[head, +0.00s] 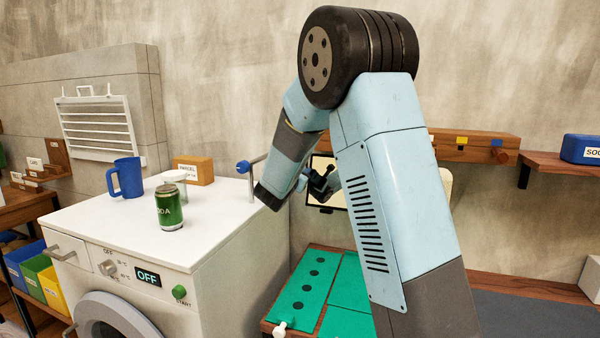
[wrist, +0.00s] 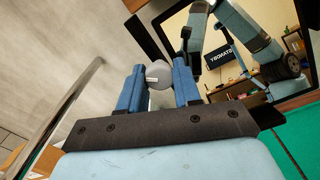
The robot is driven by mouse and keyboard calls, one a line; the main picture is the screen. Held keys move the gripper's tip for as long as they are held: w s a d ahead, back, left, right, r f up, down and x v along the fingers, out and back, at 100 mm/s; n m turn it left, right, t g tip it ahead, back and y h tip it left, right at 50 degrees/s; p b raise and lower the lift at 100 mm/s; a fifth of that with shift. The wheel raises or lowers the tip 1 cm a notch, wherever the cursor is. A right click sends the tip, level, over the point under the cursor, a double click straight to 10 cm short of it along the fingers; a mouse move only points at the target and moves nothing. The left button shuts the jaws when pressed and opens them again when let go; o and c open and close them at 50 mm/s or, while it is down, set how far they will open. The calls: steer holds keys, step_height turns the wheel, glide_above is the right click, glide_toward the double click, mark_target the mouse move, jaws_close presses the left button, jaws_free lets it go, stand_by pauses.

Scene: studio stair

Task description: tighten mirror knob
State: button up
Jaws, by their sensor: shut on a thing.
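The mirror (head: 323,163) hangs by the wall in a dark frame, partly hidden behind my arm in the head view. In the wrist view the mirror (wrist: 213,62) fills the upper right and reflects my arm and a dark sign. A round grey knob (wrist: 158,73) with a small pale mark sits beside the mirror's frame. My gripper (wrist: 158,84) has its two blue fingers on either side of the knob and is shut on it. In the head view my gripper (head: 320,184) is small and dark in front of the mirror, and the knob is hidden there.
A white washing machine (head: 130,230) stands left, with a green can (head: 169,208), blue mug (head: 126,178) and wooden box (head: 194,170) on top. A metal rail (wrist: 62,110) runs close on the left in the wrist view. A green panel (head: 306,292) lies below my arm.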

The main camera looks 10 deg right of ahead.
steer(key=m, duration=1)
steer(key=shift+f+m, duration=0.15)
steer(key=shift+m, duration=0.15)
stand_by(0.5)
steer(key=o, duration=1.1)
steer(key=shift+c, duration=0.2)
steer(key=shift+s+a, duration=0.1)
steer(key=v, duration=1.3)
steer(key=shift+s, duration=0.25)
